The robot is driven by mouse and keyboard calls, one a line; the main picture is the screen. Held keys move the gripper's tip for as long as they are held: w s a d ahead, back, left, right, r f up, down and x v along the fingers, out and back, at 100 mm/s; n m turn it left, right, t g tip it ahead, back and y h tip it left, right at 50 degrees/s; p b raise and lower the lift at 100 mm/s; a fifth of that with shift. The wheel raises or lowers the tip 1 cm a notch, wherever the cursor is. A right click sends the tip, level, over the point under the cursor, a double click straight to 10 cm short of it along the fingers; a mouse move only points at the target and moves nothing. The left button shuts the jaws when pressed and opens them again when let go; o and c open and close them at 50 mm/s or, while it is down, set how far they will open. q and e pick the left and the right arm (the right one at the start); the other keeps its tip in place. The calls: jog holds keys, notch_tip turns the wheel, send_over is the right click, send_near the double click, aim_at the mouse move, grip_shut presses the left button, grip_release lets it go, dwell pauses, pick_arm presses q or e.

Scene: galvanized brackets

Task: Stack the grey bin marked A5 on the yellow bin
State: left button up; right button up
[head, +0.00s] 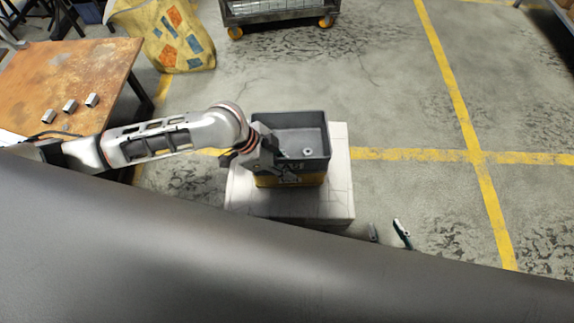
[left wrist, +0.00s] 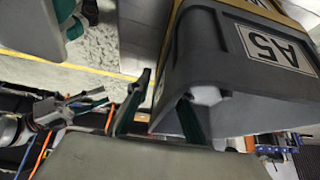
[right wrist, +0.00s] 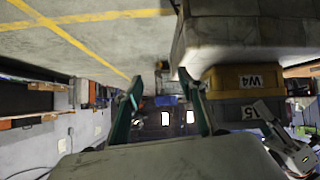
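The grey bin (head: 318,160) sits on the yellow bin (head: 305,181), which stands on a pale block. Its A5 label shows on the grey bin in the left wrist view (left wrist: 225,85). The right wrist view, upside down, shows the yellow bin (right wrist: 235,84) marked W4 against the grey bin (right wrist: 230,113), with no clear gap. A small metal ring lies inside the grey bin. My left gripper (head: 286,167) is at its near left rim, fingers apart, one inside and one outside the wall. My right gripper (head: 388,231) is open and empty, right of the block.
The pale block (head: 334,203) has bare top around the bins. A rusty table (head: 65,75) with several small brackets (head: 70,106) is at the left. A yellow bag (head: 165,35) and a wheeled cart (head: 278,12) stand behind. The floor at the right is clear.

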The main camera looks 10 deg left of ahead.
aim_at(279, 159)
pick_arm(q)
jog(key=shift+r, duration=0.3)
jog(key=p+v, duration=0.1)
jog(key=v, duration=0.3)
jog(key=shift+w+r, duration=0.15)
jog(key=shift+r, duration=0.2)
jog(key=p+v, duration=0.1)
jog(key=v, duration=0.6)
jog(key=shift+p, duration=0.3)
jog(key=shift+s+a+r, duration=0.25)
jog(key=shift+r, duration=0.1)
jog(key=shift+d, duration=0.1)
